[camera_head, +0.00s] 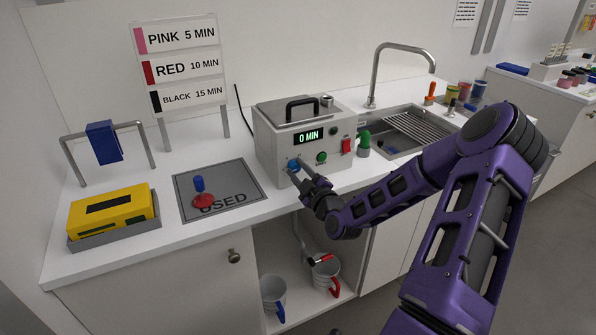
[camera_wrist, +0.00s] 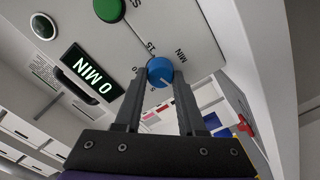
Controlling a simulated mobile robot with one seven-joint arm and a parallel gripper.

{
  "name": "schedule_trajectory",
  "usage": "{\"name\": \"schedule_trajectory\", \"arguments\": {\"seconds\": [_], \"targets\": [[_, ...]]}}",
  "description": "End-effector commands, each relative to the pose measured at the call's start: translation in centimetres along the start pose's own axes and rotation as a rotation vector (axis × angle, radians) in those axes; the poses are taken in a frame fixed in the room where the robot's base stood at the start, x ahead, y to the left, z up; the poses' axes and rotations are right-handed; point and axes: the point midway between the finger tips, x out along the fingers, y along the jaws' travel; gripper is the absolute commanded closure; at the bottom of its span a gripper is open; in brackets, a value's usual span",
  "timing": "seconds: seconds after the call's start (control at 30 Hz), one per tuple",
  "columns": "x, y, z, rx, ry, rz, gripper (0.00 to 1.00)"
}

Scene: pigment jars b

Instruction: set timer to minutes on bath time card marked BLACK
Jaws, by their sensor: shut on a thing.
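The bath machine (camera_head: 285,150) is a grey box on the counter with a lid handle. Its timer display (camera_head: 308,137) reads 0 MIN, and the same display shows in the wrist view (camera_wrist: 92,75). The blue timer knob (camera_wrist: 160,71) sits on the front panel among printed marks, 15 being legible. My gripper (camera_wrist: 162,88) is shut on the blue knob; in the head view my gripper (camera_head: 303,180) reaches the panel's lower left. The card sign (camera_head: 180,69) reads PINK 5 MIN, RED 10 MIN and BLACK 15 MIN.
A green button (camera_head: 321,157) and a red switch (camera_head: 346,146) are on the panel to the knob's right. A grey USED mat (camera_head: 240,183) and a yellow box (camera_head: 112,215) lie left. A sink (camera_head: 405,130) is right; mugs (camera_head: 274,293) stand below.

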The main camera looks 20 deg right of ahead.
Motion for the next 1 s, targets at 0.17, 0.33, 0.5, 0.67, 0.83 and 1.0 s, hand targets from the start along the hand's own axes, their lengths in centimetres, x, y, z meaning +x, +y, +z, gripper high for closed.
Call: {"name": "schedule_trajectory", "arguments": {"seconds": [0.17,0.33,0.5,0.67,0.83,1.0], "targets": [[-0.01,0.02,0.00,0.000,0.000,0.000,1.00],[-0.01,0.01,0.02,0.006,0.000,0.000,1.00],[0.00,-0.03,0.07,0.049,0.000,0.001,1.00],[0.01,-0.01,0.11,0.137,0.000,0.002,1.00],[0.02,-0.02,0.14,0.276,0.001,0.002,1.00],[0.01,0.06,0.13,0.437,0.001,0.002,1.00]]}}
